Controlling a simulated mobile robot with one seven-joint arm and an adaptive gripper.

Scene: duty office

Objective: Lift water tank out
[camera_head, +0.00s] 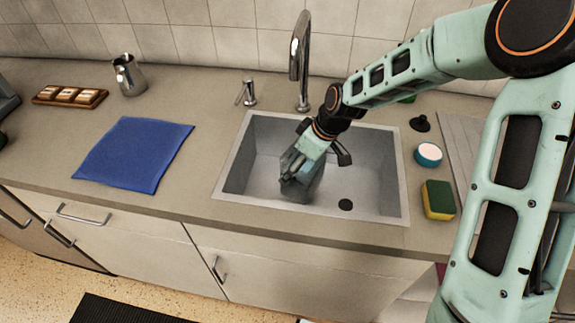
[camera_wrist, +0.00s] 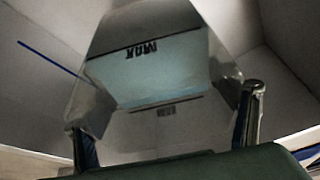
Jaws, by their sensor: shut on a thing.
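The water tank (camera_head: 302,187) is a grey, see-through container in the left half of the sink basin (camera_head: 372,160). My gripper (camera_head: 296,164) reaches down into the sink and is shut on the tank. In the wrist view the tank (camera_wrist: 160,75) fills the middle, with a dark MAX mark and a paler band on its wall. My two fingers stand at its left and right sides there. The tank's lower part is partly hidden by my gripper, and I cannot tell whether it touches the sink floor.
A tall chrome faucet (camera_head: 301,60) and soap pump (camera_head: 247,93) stand behind the sink. A blue cloth (camera_head: 135,153) lies left. A sponge (camera_head: 438,200), a round white-topped pot (camera_head: 429,154) and a black stopper (camera_head: 420,124) sit right. The counter's front left is clear.

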